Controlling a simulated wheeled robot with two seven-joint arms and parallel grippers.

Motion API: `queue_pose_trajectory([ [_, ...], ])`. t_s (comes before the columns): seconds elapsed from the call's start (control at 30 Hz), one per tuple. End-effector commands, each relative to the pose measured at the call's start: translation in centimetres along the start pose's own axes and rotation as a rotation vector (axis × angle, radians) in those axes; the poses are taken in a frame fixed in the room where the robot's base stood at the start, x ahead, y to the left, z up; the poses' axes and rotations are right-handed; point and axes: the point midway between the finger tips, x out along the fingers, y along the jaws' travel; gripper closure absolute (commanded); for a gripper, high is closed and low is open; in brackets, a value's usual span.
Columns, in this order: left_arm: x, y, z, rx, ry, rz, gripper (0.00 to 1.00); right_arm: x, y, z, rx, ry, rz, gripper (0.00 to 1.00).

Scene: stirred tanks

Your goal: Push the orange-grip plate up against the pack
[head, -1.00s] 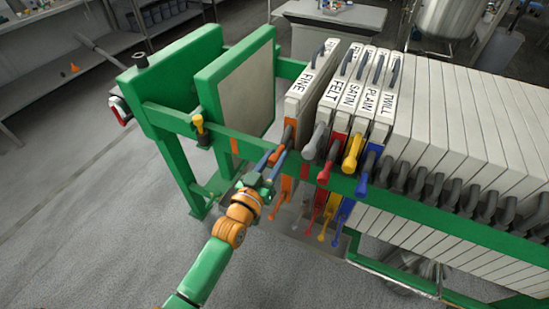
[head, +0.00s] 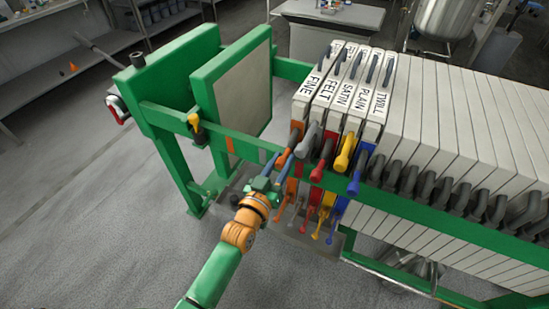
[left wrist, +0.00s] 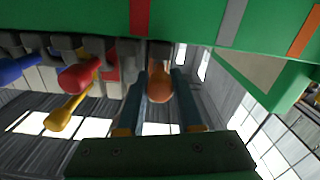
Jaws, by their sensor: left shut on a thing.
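The orange-grip plate (head: 308,97), labelled FINE, hangs upright on the green rails at the left end of the pack (head: 430,115). It stands against the FELT plate (head: 328,90), with no gap visible between them from above. My left gripper (head: 281,167) is at the near rail, shut on the plate's orange grip (head: 285,156). In the left wrist view the orange grip (left wrist: 160,86) sits between the two blue fingers of the left gripper (left wrist: 162,92). My right gripper is not in view.
Grey, red (head: 318,171), yellow (head: 345,152) and blue (head: 356,182) grips stick out close to the right of my gripper. The green near rail (head: 250,152) runs just behind it. Left of the plate, an open space reaches to the green pressing plate (head: 243,85).

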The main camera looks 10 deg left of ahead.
Motion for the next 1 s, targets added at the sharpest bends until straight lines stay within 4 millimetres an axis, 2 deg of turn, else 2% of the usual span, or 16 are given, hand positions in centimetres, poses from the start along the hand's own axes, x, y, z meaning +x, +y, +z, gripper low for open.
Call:
queue_pose_trajectory([
  [0.3, -0.1, 0.3, 0.4, 0.0, -0.011, 0.002, 1.0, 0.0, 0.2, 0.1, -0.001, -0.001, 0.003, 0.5],
  [0.33, -0.1, 0.3, 0.4, 0.0, -0.011, 0.002, 0.57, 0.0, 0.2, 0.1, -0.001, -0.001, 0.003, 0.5],
  [0.4, -0.1, 0.3, 0.4, 0.0, -0.01, 0.002, 0.38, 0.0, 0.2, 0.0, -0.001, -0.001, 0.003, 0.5],
  [0.43, 0.0, 0.3, 0.4, 0.0, -0.009, 0.002, 0.36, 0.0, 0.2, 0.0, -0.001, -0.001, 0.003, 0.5],
  [0.73, -0.4, 0.2, 0.2, 0.001, -0.005, 0.0, 0.36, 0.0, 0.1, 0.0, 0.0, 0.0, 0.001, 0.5],
  [1.0, -5.7, 0.4, 0.4, 0.002, -0.009, 0.002, 0.36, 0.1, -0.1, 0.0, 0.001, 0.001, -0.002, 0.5],
])
